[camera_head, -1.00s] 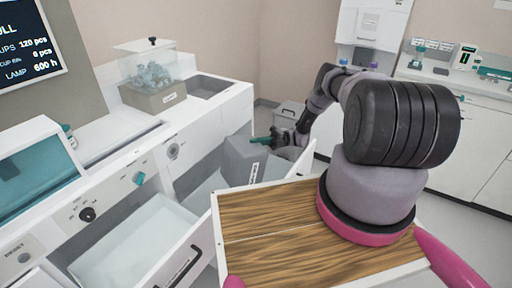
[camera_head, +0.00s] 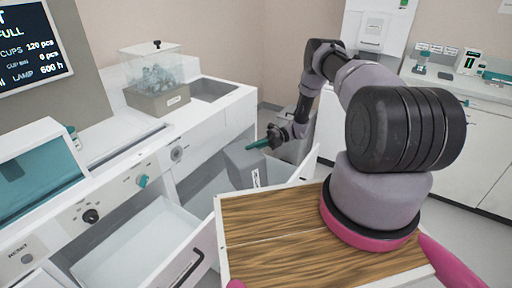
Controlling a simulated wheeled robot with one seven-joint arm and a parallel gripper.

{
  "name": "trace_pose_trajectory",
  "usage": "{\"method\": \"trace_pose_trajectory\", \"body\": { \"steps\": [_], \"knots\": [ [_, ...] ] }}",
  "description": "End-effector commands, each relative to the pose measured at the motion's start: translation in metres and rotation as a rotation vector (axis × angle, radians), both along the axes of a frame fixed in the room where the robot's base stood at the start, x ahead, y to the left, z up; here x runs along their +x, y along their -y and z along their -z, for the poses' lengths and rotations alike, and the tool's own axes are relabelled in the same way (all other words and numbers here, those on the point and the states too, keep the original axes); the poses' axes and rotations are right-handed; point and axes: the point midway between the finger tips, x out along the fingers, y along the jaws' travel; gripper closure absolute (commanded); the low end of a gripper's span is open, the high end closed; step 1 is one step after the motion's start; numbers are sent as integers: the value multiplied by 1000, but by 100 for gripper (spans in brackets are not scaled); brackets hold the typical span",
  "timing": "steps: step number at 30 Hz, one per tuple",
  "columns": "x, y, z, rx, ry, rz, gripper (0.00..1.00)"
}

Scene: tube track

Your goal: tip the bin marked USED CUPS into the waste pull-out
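A grey bin (camera_head: 243,167) with a narrow white label (camera_head: 256,178) is at an open white pull-out (camera_head: 290,177) in the middle of the cabinet row. The label is too small to read, and the bin's bottom is hidden by the pull-out's front. My gripper (camera_head: 262,142) is at the bin's upper right edge, with a teal finger lying over the top. I cannot tell whether its fingers are closed on the rim. What lies inside the bin and the pull-out does not show.
A second open white drawer (camera_head: 135,245) at the front left looks empty. A wood-topped surface (camera_head: 265,235) lies in front. A clear box on a grey base (camera_head: 158,100) stands on the counter by a recessed basin (camera_head: 207,87). The wall screen (camera_head: 32,50) lists cups and lamp.

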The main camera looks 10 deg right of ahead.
Motion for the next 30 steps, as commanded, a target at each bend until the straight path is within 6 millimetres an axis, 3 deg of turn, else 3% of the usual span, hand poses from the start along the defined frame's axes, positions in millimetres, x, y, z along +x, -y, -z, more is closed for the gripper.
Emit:
{"method": "trace_pose_trajectory", "body": {
  "steps": [14,30],
  "knots": [
    [-1,-5,0,-52,15,1,100],
    [-9,-32,13,-348,95,-2,100]
  ]
}}
